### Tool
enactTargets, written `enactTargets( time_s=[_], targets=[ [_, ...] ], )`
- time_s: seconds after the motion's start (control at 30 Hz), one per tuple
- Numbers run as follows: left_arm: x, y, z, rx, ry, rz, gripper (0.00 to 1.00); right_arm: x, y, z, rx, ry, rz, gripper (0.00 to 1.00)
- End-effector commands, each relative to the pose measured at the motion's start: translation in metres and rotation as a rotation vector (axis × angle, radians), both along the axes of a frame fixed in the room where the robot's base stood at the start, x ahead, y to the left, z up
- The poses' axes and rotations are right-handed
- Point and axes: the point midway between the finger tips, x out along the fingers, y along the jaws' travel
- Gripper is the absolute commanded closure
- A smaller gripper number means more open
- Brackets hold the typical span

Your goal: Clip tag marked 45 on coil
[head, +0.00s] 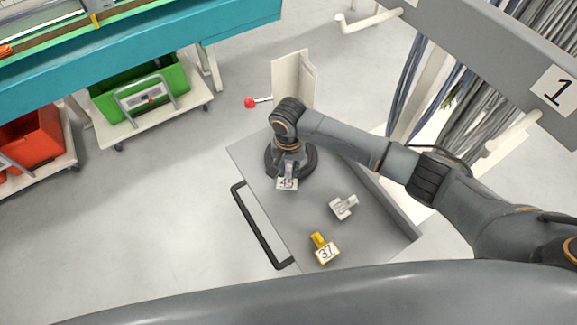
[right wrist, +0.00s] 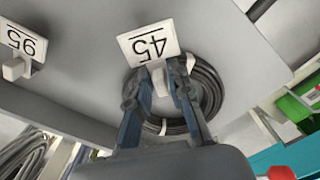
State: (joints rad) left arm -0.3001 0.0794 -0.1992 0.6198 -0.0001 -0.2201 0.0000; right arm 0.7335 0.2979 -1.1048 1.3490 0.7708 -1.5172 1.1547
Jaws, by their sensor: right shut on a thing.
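The white tag marked 45 (head: 287,184) is in my right gripper (head: 288,171), over the near part of the dark cable coil (head: 308,165). In the right wrist view the fingers are shut on the clip of the tag (right wrist: 148,43), with the number upside down. The black coil (right wrist: 208,88) lies flat on the grey cart top behind the fingers, which hide part of it. I cannot tell whether the clip touches the cable. My left gripper is not in view.
On the cart top (head: 300,219) lie a white tag (head: 343,207), marked 95 in the right wrist view (right wrist: 25,42), and a yellow-clipped tag marked 37 (head: 325,251). A cable rack (head: 480,40) stands at the right. Green (head: 140,88) and red (head: 35,138) crates are at the left.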

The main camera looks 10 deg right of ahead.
Motion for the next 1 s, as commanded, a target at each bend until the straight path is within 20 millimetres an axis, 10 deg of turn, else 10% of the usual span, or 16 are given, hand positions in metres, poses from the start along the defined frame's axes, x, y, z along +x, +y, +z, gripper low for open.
enactTargets(
  time_s=[1.0],
  targets=[
    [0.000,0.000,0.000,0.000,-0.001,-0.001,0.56,-0.002,-0.001,-0.016,-0.002,0.006,-0.001,1.00]
  ],
)
